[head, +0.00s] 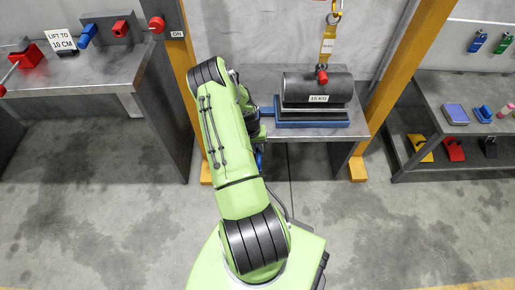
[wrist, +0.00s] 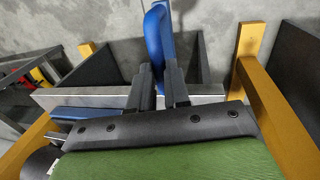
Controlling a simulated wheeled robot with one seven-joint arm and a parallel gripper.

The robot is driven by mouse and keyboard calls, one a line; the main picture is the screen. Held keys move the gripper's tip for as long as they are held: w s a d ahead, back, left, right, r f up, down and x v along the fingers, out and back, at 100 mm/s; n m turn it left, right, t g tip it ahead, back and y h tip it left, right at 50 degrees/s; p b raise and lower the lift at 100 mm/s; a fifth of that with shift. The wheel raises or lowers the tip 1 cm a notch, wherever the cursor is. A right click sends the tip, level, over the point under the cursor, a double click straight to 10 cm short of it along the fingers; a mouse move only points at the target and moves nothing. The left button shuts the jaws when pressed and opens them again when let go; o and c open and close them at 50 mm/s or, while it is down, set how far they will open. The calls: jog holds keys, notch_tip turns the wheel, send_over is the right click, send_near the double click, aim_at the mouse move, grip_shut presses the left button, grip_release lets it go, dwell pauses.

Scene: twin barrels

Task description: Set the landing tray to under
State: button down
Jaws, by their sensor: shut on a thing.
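The landing tray, a blue slab (head: 312,125), lies on the grey bench directly below the dark barrel (head: 305,84) marked 15 KG. A dark grey block shows between barrel and tray; whether they touch is unclear. My gripper (wrist: 158,72) is shut on a blue loop handle (wrist: 158,30), which stands out past the bench edge in the wrist view. In the head view my arm hides most of the gripper and handle. A blue strip (wrist: 82,113) shows left of the fingers, probably part of the tray; its join to the handle is hidden.
A yellow strap (head: 327,45) hangs from a hook above the barrel, with a red knob at its lower end. Yellow posts (head: 390,75) flank the bench. A left bench (head: 85,75) carries a "LIFT TO 10 CM" sign; a right shelf (head: 440,120) holds small items. The front floor is clear.

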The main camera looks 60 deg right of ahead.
jog(key=shift+s+a, duration=0.1)
jog(key=shift+a, duration=0.15)
jog(key=c, duration=1.1)
grip_release()
notch_tip(320, 180, up, 15)
jog(key=w+a+p, duration=0.1)
jog(key=w+p, duration=0.1)
jog(key=p, duration=0.2)
jog(key=shift+w+a+r, duration=0.15)
jog(key=shift+w+r, duration=0.05)
jog(key=shift+w, duration=0.15)
